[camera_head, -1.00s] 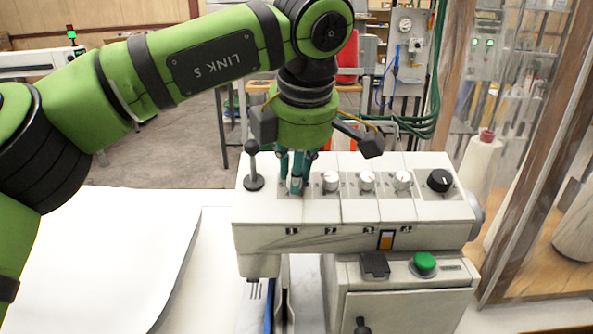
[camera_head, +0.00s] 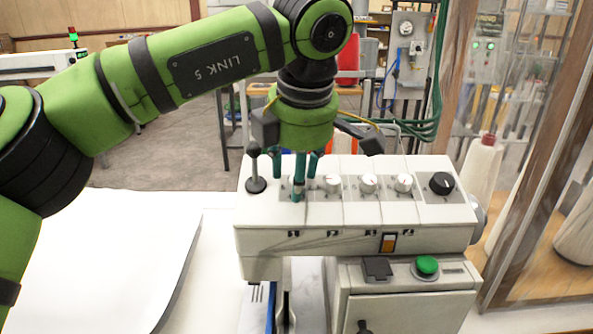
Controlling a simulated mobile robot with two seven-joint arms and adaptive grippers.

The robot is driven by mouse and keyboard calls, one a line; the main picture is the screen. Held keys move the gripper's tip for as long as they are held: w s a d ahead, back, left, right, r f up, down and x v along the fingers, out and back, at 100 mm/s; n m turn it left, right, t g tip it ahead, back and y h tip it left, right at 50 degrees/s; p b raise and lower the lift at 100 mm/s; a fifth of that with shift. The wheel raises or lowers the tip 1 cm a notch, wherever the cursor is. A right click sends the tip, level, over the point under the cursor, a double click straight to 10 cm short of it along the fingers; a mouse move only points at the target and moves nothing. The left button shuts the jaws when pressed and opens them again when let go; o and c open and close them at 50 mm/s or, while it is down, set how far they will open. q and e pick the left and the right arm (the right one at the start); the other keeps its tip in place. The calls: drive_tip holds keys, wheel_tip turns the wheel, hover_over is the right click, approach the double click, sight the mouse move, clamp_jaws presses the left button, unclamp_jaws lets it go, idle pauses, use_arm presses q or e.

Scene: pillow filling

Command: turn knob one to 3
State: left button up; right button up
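The white control panel (camera_head: 340,222) carries a row of knobs along its sloped top. The leftmost knob, knob one, is mostly hidden behind my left gripper's front finger, so I cannot read its setting. My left gripper (camera_head: 297,178) points down over that knob, its teal fingers spread apart around it. I cannot tell whether any finger touches the knob. White knobs (camera_head: 332,184), (camera_head: 368,184) and (camera_head: 403,183) stand to the right of it. My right gripper is out of view.
A black lever (camera_head: 255,170) stands just left of my fingers. A larger black knob (camera_head: 441,183) is at the panel's right end. A green button (camera_head: 427,265) sits on the lower box. A white sheet (camera_head: 95,255) lies at left.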

use_arm(q)
drive_tip(key=v, duration=1.2)
drive_tip(key=shift+s+d, duration=0.1)
